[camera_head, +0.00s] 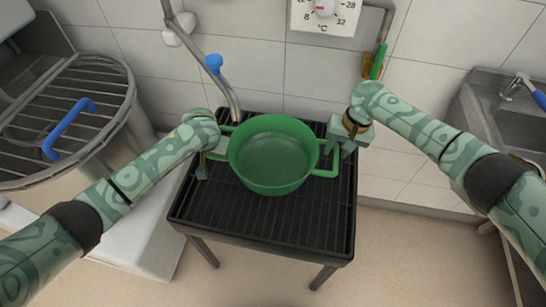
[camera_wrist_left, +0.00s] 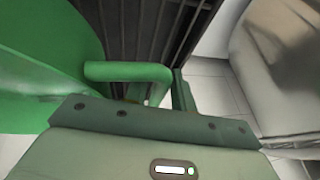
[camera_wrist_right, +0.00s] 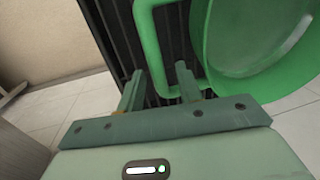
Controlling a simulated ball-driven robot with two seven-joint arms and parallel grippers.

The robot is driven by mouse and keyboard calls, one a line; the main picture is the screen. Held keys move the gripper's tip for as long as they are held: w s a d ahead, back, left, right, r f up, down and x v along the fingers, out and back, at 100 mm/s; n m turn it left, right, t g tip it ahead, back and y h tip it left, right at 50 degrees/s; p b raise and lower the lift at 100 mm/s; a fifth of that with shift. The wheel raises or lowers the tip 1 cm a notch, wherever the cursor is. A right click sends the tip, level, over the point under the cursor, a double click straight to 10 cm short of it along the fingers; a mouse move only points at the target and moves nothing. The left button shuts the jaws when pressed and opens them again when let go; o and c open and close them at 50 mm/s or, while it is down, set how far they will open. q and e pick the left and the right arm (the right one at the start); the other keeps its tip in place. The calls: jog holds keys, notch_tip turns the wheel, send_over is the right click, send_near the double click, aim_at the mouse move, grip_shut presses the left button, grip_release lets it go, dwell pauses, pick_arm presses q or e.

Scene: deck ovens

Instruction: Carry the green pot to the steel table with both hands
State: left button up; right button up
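The green pot (camera_head: 272,160), empty inside, stands upright on a black slatted stand (camera_head: 260,221). My right gripper (camera_head: 341,147) is at the pot's right handle (camera_head: 327,172). In the right wrist view its fingers (camera_wrist_right: 160,85) are apart, with the handle bar (camera_wrist_right: 146,45) running between them. My left gripper (camera_head: 208,168) is at the left handle. In the left wrist view one finger (camera_wrist_left: 181,90) stands clear of the handle (camera_wrist_left: 125,71), with a gap; the other finger is mostly hidden behind the handle. No steel table can be made out for sure.
A steel sink unit (camera_head: 473,100) with a blue-handled tap is at the right. A round grated vessel (camera_head: 85,105) with a blue handle is at the left. A pipe with a blue knob (camera_head: 213,63) rises behind the stand. The floor in front is clear.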

pick_arm(q)
jog(key=shift+w+a+f, duration=0.1)
jog(key=shift+w+f, duration=0.2)
jog(key=shift+f, duration=0.35)
pick_arm(e)
jog(key=shift+a+f, duration=0.15)
jog(key=shift+f, duration=0.6)
pick_arm(q)
jog(key=c, duration=0.5)
pick_arm(e)
jog(key=c, duration=0.5)
pick_arm(q)
grip_shut()
pick_arm(e)
grip_shut()
jog(key=shift+w+r, duration=0.1)
